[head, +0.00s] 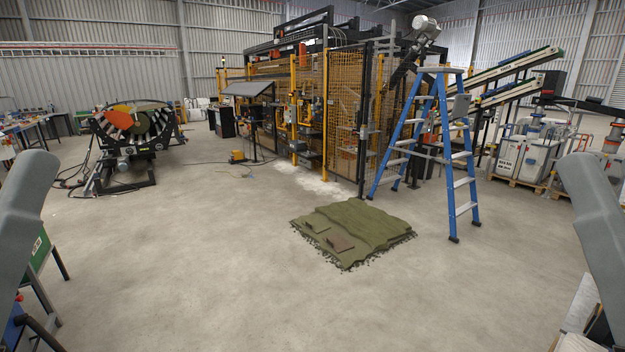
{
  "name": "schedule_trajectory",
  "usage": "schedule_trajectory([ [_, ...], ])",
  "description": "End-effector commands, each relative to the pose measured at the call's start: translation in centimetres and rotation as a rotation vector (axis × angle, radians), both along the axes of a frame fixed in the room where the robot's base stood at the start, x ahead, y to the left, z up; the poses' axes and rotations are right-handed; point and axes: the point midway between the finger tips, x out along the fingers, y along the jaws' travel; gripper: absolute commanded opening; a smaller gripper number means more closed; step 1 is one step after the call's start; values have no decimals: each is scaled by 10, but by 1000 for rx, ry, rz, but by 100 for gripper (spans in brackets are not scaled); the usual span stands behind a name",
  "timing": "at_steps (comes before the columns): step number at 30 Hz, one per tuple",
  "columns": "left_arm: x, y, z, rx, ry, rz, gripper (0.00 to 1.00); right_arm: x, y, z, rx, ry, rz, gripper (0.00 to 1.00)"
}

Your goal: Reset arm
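Only grey upper parts of my two arms show in the head view, one at the left edge and one at the right edge. Neither gripper is in the picture.
A blue stepladder (413,128) stands just behind and right of the turf. A yellow mesh machine cage (345,110) fills the back middle. A dark machine with a drum (140,135) stands at left. White containers on pallets (521,160) stand at right. The front floor is clear.

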Motion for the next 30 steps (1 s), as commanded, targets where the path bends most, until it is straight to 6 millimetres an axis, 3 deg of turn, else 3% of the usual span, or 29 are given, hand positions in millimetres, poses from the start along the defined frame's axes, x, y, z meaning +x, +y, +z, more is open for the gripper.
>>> schedule_trajectory([
  [1,0,0,46,0,-2,2,47,-2,0,48,0,-8,0,50],
  [5,0,0,99,2,0,4,47,-1,0,101,0,-7,0,50],
  [18,2,0,313,3,2,6,47,-1,0,315,0,-7,0,50],
  [21,2,0,343,3,3,6,47,-1,0,346,0,-7,0,50],
  [24,2,0,358,3,3,6,47,-1,0,361,0,-6,0,50],
  [30,2,0,358,3,3,6,47,0,0,360,0,-6,0,50],
])
